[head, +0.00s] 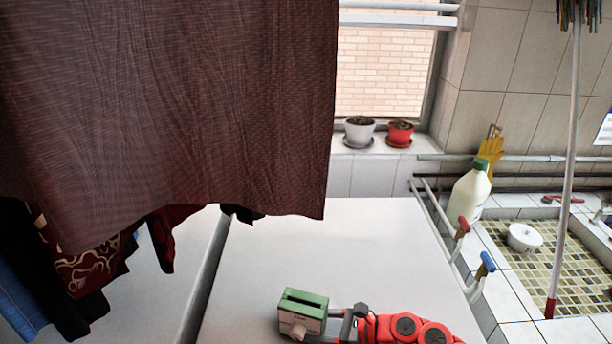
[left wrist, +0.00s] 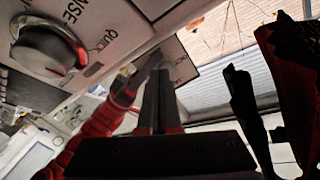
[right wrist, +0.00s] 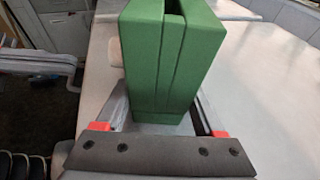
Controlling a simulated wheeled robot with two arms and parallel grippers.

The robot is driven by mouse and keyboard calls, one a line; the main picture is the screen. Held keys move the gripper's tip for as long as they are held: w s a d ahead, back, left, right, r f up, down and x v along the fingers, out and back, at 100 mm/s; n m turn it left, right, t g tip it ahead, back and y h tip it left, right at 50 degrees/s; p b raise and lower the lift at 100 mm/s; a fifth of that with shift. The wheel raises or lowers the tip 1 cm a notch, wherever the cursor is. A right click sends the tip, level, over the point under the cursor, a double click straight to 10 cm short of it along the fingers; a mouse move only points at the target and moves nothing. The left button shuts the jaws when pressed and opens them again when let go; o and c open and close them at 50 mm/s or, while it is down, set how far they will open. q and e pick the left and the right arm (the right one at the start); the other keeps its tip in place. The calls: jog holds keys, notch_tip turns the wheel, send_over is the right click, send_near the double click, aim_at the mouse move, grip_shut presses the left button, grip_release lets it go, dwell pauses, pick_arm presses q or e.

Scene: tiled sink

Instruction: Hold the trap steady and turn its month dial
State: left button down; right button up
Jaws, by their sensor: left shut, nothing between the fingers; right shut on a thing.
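The trap (head: 304,309) is a small box with a green, slotted top and a pale front, above the white surface at the bottom of the head view. A pale round knob, likely the month dial (head: 298,331), sticks out of its front. My right gripper (head: 334,318) is shut on the trap from the right. In the right wrist view the green side of the trap (right wrist: 158,65) stands between the fingers, with a pale piece at its left edge. My left gripper (left wrist: 161,98) shows only in the left wrist view, shut and empty, apart from the trap.
A white panel with a grey knob (left wrist: 48,50) and lettering is close by in the left wrist view. A dark red cloth (head: 180,110) hangs over the left. A white bottle (head: 467,190) and a mop (head: 567,160) stand right. The white top (head: 330,240) is clear behind the trap.

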pick_arm(q)
jog(key=shift+x, duration=3.35)
jog(key=shift+r, duration=0.45)
jog(key=shift+w+a+r, duration=0.1)
jog(key=shift+a+r, duration=0.15)
jog(key=shift+a, duration=0.1)
jog(key=shift+a+f, duration=0.25)
jog(key=shift+f, duration=0.15)
jog(key=shift+v, duration=3.05)
jog(key=shift+w, duration=0.1)
